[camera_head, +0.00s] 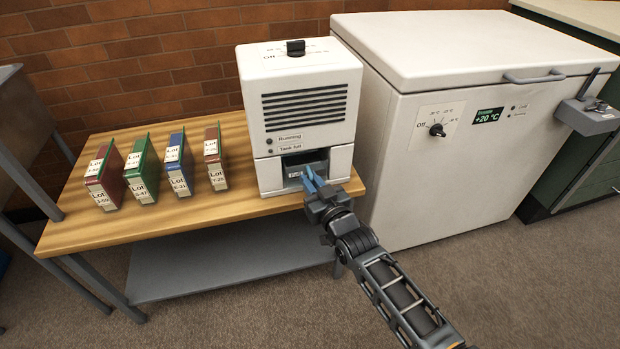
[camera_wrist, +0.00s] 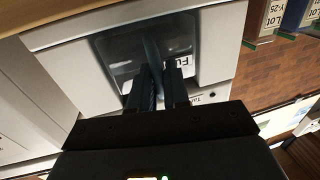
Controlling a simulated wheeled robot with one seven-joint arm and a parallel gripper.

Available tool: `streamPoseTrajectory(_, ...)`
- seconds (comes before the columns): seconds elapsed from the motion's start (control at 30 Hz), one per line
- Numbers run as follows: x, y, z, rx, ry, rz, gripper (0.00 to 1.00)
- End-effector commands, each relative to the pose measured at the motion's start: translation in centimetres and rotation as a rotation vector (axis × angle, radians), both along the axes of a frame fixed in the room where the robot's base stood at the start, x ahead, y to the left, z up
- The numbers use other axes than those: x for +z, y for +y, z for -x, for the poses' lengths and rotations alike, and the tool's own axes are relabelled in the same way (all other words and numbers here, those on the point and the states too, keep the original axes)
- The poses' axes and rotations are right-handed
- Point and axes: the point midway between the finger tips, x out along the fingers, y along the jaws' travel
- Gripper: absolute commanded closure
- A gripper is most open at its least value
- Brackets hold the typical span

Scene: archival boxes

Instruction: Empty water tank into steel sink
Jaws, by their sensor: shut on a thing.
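The water tank (camera_head: 296,172) sits in the lower front opening of a white dehumidifier (camera_head: 305,95) on the wooden bench. In the wrist view the tank (camera_wrist: 120,52) is a translucent grey bin with a partly hidden white label. My gripper (camera_head: 313,180) reaches the tank front from the right. The water level cannot be made out. A grey metal basin on legs, seemingly the steel sink (camera_head: 22,125), stands at the far left; its inside is hidden.
Several upright lot boxes (camera_head: 143,170) stand on the bench (camera_head: 225,203) left of the dehumidifier. A grey shelf (camera_head: 225,262) lies below. A white chest freezer (camera_head: 470,130) stands close on the right. Carpeted floor (camera_head: 240,315) in front is clear.

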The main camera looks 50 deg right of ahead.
Motion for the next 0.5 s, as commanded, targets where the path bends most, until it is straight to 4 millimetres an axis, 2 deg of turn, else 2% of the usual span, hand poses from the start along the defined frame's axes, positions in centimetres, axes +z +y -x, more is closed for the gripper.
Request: streamPoseTrajectory(0.5,0.2,1.3,1.9,-0.001,-0.002,0.001,1.0)
